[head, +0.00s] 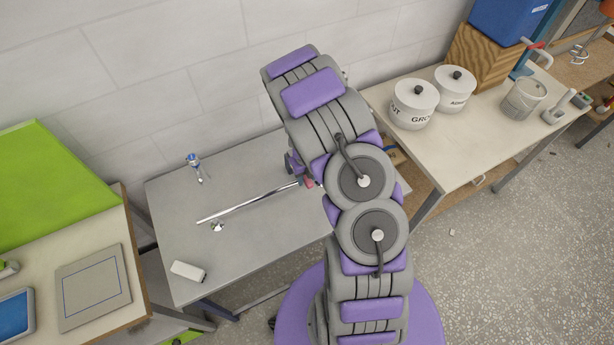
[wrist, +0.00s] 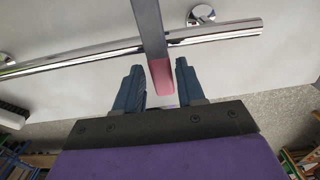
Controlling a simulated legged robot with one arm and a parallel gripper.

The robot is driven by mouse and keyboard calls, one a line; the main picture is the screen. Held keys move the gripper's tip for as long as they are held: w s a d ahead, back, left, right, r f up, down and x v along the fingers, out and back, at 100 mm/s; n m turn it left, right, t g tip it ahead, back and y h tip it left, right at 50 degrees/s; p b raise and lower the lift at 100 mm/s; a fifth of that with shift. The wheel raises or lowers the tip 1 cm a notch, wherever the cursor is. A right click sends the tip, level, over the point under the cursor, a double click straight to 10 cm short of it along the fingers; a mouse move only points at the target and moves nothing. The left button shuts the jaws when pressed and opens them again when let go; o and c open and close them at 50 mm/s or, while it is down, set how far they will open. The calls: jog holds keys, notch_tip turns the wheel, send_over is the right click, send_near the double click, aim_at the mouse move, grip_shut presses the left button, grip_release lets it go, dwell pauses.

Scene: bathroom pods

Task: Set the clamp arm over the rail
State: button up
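A chrome rail (head: 250,202) lies across the grey table, and it crosses the upper part of the wrist view (wrist: 100,57). A grey bar with a pink-red tip, which looks like the clamp arm (wrist: 150,30), comes down from the top of the wrist view. It passes in front of the rail there; I cannot tell whether they touch. My gripper (wrist: 160,85) is open, its two blue fingers on either side of the red tip, with narrow gaps visible. In the head view, the red tip (head: 309,183) shows beside the rail's right end, and my arm hides most of the gripper.
The grey table (head: 235,255) also holds a white block (head: 188,271) and a small blue-topped item (head: 194,163). A round chrome fitting (head: 217,226) sits beside the rail. A bench with white canisters (head: 413,104) stands right, and a green-panelled desk (head: 50,180) stands left.

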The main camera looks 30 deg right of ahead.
jog(key=shift+o, duration=0.7)
jog(key=shift+s, duration=0.2)
notch_tip(320, 180, up, 17)
jog(key=shift+r+p, duration=0.15)
jog(key=shift+p, duration=0.3)
jog(key=shift+a, duration=0.1)
